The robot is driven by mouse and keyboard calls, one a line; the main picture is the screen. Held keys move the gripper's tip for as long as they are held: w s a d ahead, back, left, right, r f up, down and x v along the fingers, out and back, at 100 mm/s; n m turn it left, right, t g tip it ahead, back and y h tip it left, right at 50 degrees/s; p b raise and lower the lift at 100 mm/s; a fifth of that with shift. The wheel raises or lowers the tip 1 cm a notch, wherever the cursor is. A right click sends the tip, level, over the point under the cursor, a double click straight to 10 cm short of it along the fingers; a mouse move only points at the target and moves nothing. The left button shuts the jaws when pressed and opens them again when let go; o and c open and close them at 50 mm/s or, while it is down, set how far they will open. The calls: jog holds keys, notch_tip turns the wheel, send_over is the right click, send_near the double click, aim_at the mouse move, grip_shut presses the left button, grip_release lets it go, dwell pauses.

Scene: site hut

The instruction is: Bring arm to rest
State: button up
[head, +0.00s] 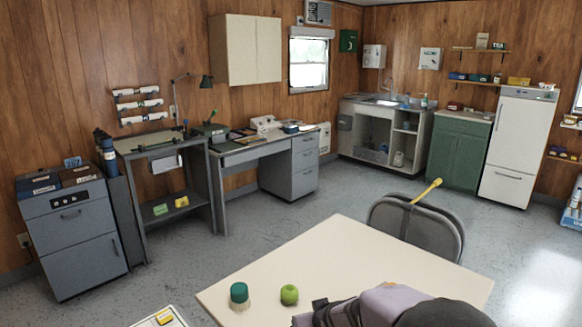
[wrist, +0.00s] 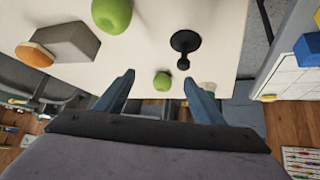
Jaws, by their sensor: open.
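My gripper (wrist: 159,77) is open in the wrist view, its two blue-grey fingers spread apart with nothing held between them. A small round green thing (wrist: 162,81) shows in the gap between the fingertips, beyond them on the table. In the head view my arm reaches in low over the near side of the cream table (head: 345,245); the fingertips are hard to make out there. A green apple (head: 289,295) and a green-topped jar (head: 239,296) stand on the table left of my arm. A larger green apple shape (wrist: 112,14) shows at the wrist view's top.
The wrist view also shows a black knob-like piece (wrist: 185,42) and a grey block (wrist: 68,42) with an orange round end (wrist: 35,55) on the table. A grey chair (head: 418,225) with a yellow-handled tool (head: 426,190) stands behind the table. The table's far middle is bare.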

jog(key=s+d+r+m+g+p, duration=0.1)
jog(key=s+d+r+g+p, duration=0.1)
jog(key=s, duration=0.7)
jog(key=s+d+r+m+g+h+p, duration=0.1)
jog(key=s+d+r+g+p, duration=0.1)
jog(key=s, duration=0.8)
jog(key=s+d+r+m+g+p, duration=0.1)
jog(key=s+d+r+g+p, duration=0.2)
jog(key=s, duration=0.7)
jog(key=shift+d+g+h+p, duration=0.3)
jog(key=shift+d+g+p, duration=0.3)
jog(key=shift+d, duration=0.6)
